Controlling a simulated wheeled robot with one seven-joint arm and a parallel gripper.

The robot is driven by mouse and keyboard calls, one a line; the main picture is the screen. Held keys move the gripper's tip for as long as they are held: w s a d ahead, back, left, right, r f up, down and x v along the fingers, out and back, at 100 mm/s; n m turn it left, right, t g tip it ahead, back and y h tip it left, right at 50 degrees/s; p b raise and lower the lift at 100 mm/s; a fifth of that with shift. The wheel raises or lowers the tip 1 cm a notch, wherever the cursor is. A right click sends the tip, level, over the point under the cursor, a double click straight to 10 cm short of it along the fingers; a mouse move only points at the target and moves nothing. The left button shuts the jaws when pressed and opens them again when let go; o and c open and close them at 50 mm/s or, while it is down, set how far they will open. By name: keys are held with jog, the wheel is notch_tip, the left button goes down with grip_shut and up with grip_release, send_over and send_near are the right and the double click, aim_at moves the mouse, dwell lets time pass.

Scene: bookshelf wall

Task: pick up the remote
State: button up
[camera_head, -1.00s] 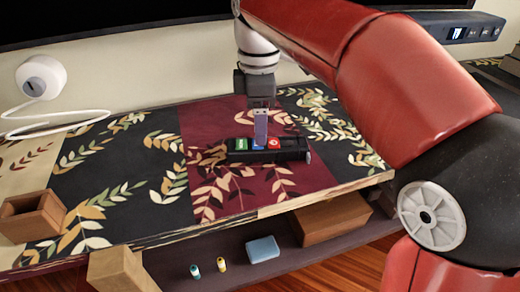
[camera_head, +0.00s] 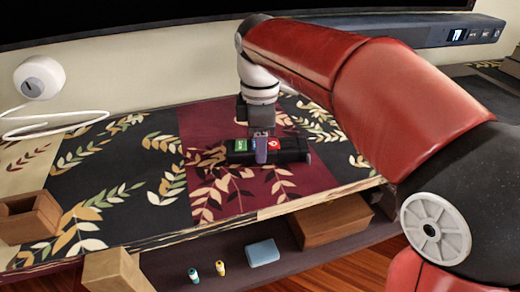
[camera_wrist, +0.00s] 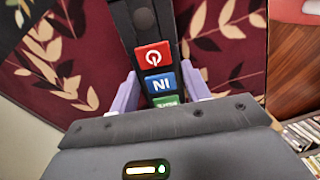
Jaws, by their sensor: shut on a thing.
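The remote (camera_head: 290,152) is a black bar with green, blue and red buttons, lying on the dark red panel of the leaf-patterned shelf top. My gripper (camera_head: 261,152) comes down on it from above, with one light purple finger in front of the blue button. In the wrist view the remote (camera_wrist: 153,55) runs between the two purple fingers of my gripper (camera_wrist: 161,92), one on each side. My gripper is shut on the remote. I cannot tell any gap between the remote and the shelf top. Part of the blue button is hidden by the finger in the head view.
The patterned shelf top (camera_head: 110,185) is clear around the remote. An open wooden box (camera_head: 28,222) stands at the left. A white round camera (camera_head: 40,77) with a cable is at the back left. A long blue-grey bar (camera_head: 400,33) lies behind. A lower shelf holds a blue box (camera_head: 263,253).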

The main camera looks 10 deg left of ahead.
jog(key=shift+c, duration=1.1)
jog(key=shift+r, duration=0.1)
